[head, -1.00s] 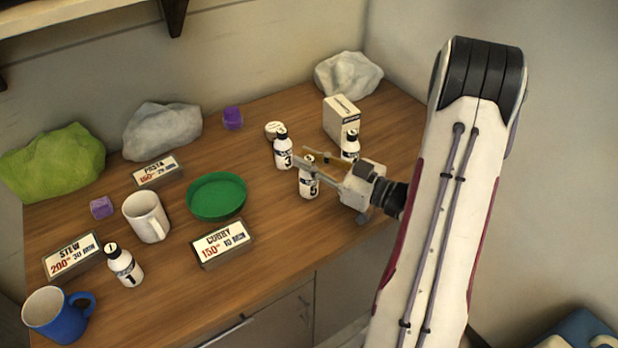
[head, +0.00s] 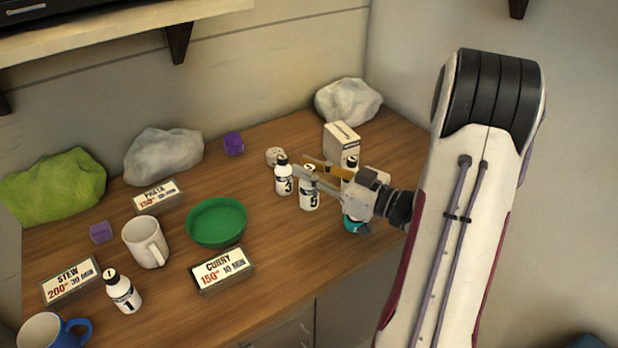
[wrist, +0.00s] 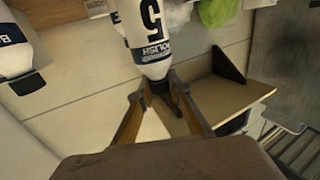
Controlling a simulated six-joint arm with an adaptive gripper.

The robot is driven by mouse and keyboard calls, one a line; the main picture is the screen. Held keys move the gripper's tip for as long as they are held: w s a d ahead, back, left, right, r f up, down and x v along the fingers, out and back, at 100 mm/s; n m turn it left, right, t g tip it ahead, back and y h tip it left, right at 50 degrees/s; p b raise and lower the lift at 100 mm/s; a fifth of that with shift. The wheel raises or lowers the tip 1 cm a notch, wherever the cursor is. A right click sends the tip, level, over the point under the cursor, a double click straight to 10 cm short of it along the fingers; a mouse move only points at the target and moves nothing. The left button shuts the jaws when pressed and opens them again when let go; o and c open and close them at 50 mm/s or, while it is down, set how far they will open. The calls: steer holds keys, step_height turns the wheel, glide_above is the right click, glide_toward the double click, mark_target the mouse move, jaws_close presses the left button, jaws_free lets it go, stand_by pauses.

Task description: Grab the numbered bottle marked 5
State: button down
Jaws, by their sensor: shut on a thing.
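The white bottle marked 5 (head: 309,196) is upright at the right of the counter, with a dark cap and blue bands. My gripper (head: 307,168) reaches in from the right and is shut on its cap end. In the wrist view the bottle (wrist: 150,35) appears inverted, its neck between the two fingers (wrist: 158,90). The bottle seems slightly raised off the counter; its base gap is hard to judge. Bottle 3 (head: 283,180) stands close to its left. Another bottle (head: 349,168) is mostly hidden behind my gripper. Bottle 1 (head: 124,294) stands at front left.
A white box (head: 341,145) stands behind the bottles. A green dish (head: 217,222), the curry sign (head: 223,270) and a white mug (head: 145,242) are to the left. A teal thing (head: 355,225) shows partly under my gripper. Open counter lies in front of bottle 3.

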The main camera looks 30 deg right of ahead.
steer(key=shift+r, duration=2.45)
steer(key=shift+a, duration=0.15)
